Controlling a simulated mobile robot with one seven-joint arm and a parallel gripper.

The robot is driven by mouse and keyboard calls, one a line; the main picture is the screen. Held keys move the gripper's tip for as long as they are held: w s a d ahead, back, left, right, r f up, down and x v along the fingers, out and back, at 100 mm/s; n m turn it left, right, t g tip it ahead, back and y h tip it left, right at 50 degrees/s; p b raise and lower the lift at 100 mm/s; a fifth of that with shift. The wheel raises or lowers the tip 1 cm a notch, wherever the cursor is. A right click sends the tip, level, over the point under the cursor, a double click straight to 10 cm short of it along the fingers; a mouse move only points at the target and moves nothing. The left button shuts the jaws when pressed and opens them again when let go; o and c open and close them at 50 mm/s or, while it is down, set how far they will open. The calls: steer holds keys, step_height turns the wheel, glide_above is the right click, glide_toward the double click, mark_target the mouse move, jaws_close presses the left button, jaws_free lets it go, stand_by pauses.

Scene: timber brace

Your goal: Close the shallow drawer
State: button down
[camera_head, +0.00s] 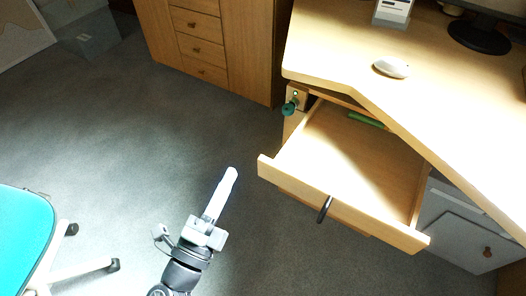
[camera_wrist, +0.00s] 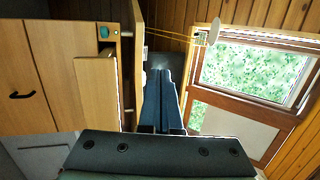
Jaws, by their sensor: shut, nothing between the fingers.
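The shallow drawer (camera_head: 345,165) is pulled well out from under the desk in the head view. Its light wooden front carries a dark bar handle (camera_head: 325,208). A thin green object (camera_head: 366,120) lies inside near the back. My gripper (camera_head: 231,174) is shut and empty, in front of the drawer and to its left, apart from it. In the wrist view, my closed fingers (camera_wrist: 163,95) point ahead past a wooden panel (camera_wrist: 98,95) on the left. A dark handle (camera_wrist: 22,94) shows farther left; I cannot tell surely which front carries it.
The desk top (camera_head: 340,50) overhangs the drawer and holds a white mouse (camera_head: 390,68). A green-lit fitting with a dark green knob (camera_head: 290,107) sits left of the drawer. A grey cabinet (camera_head: 465,225) stands below right. A teal chair (camera_head: 25,235) stands lower left. Open floor lies between.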

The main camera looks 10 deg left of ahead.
steer(key=s+d+f+m+g+h+p, duration=0.25)
steer(key=s+f+p, duration=0.2)
steer(key=s, duration=0.25)
steer(key=b, duration=0.3)
glide_toward(275, 168)
steer(key=shift+n+g+y, duration=0.25)
steer(key=shift+n+g, duration=0.1)
steer(key=x, duration=0.6)
steer(key=shift+w+d+r, duration=0.25)
steer(key=shift+w, duration=0.1)
steer(key=shift+w, duration=0.1)
